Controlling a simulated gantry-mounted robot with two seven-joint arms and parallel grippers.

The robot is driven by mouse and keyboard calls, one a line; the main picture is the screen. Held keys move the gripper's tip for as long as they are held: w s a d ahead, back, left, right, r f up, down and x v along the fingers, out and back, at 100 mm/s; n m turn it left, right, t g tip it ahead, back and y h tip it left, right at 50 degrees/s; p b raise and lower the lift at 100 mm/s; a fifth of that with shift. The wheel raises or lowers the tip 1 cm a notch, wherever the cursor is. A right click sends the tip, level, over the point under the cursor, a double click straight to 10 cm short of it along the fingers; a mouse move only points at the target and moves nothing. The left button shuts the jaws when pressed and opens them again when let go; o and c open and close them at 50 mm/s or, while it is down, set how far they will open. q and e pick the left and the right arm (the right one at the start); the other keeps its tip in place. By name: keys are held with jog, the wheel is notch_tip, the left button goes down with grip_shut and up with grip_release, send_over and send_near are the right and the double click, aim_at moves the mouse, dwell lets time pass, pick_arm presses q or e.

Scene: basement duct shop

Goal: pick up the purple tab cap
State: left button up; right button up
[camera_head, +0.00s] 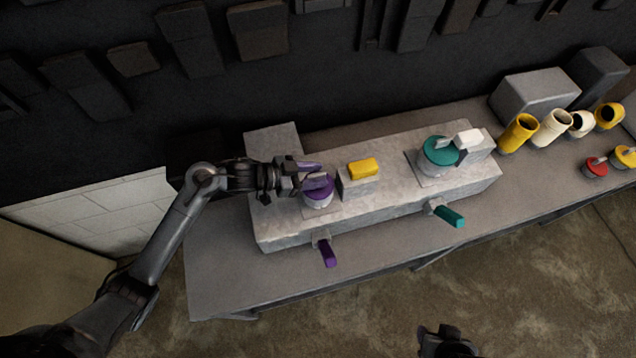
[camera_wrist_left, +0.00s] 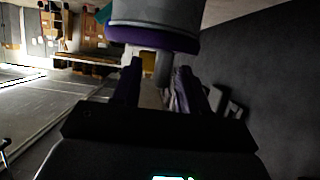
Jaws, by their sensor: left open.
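The purple tab cap (camera_head: 319,193) sits on a short grey cylinder on the left part of the long grey block. My left gripper (camera_head: 318,174) is open at the cap's upper side in the head view, partly hiding its tab. In the left wrist view the purple cap (camera_wrist_left: 150,36) shows as a band at the top, with its grey tab (camera_wrist_left: 162,68) at the opening between the fingertips of my left gripper (camera_wrist_left: 158,72). I cannot tell whether the fingers touch the tab. The dark end of my right arm (camera_head: 446,341) shows at the bottom edge; its jaws are unclear.
A yellow block (camera_head: 362,168) on a grey stand is close right of the cap. A teal cap (camera_head: 440,151) is further right. Purple (camera_head: 328,254) and teal (camera_head: 449,216) handles stick out of the block's front. Yellow and cream cylinders (camera_head: 518,133) stand at the bench's right.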

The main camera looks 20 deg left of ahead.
pick_arm(q)
jog(key=shift+w+d+f, duration=0.2)
jog(key=shift+w+d, duration=0.05)
jog(key=shift+d, duration=0.1)
grip_shut()
jog(key=shift+r, duration=0.15)
